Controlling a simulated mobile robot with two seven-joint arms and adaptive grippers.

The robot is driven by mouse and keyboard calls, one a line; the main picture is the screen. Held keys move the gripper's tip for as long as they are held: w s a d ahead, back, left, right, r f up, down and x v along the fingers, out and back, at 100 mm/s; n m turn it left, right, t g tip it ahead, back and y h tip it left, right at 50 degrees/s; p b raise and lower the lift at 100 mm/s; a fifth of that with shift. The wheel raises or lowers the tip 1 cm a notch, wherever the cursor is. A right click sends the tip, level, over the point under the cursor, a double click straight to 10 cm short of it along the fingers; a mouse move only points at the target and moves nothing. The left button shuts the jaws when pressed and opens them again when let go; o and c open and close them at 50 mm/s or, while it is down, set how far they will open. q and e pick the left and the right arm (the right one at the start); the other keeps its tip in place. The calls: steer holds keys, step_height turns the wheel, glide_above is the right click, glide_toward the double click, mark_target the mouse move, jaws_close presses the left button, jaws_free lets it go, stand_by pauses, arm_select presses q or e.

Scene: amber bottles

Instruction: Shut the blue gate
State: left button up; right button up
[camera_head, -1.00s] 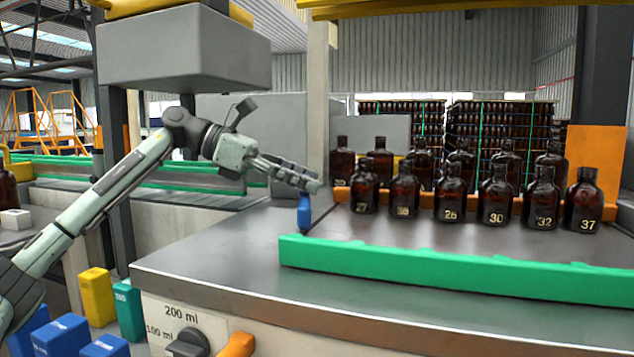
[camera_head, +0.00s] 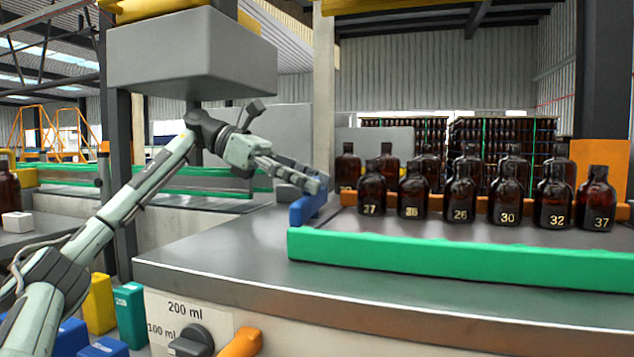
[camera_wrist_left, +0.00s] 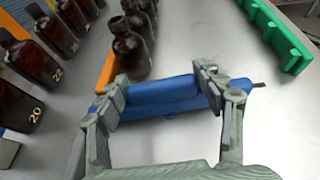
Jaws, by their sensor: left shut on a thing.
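The blue gate (camera_head: 306,207) is a low bar on the metal table, at the left end of the bottle lane. My left gripper (camera_head: 318,187) is shut on the gate from above. The left wrist view shows the blue bar (camera_wrist_left: 165,97) between both fingers (camera_wrist_left: 166,88). My right gripper is out of view.
Several amber bottles (camera_head: 460,200) with number labels stand between the orange and green rails, right of the gate. The metal table (camera_head: 230,255) is clear left of the gate. A grey box-shaped housing (camera_head: 190,60) hangs above my left arm.

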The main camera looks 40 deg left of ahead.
arm_select(q)
steer(key=shift+f, duration=0.1)
steer(key=o, duration=1.7)
steer(key=v, duration=0.6)
steer(key=shift+s+a+r, duration=0.1)
steer(key=shift+a+r, duration=0.05)
steer(key=shift+r, duration=0.05)
steer(key=shift+s+a+r, duration=0.15)
steer(key=shift+s+a, duration=0.1)
steer(key=shift+a, duration=0.2)
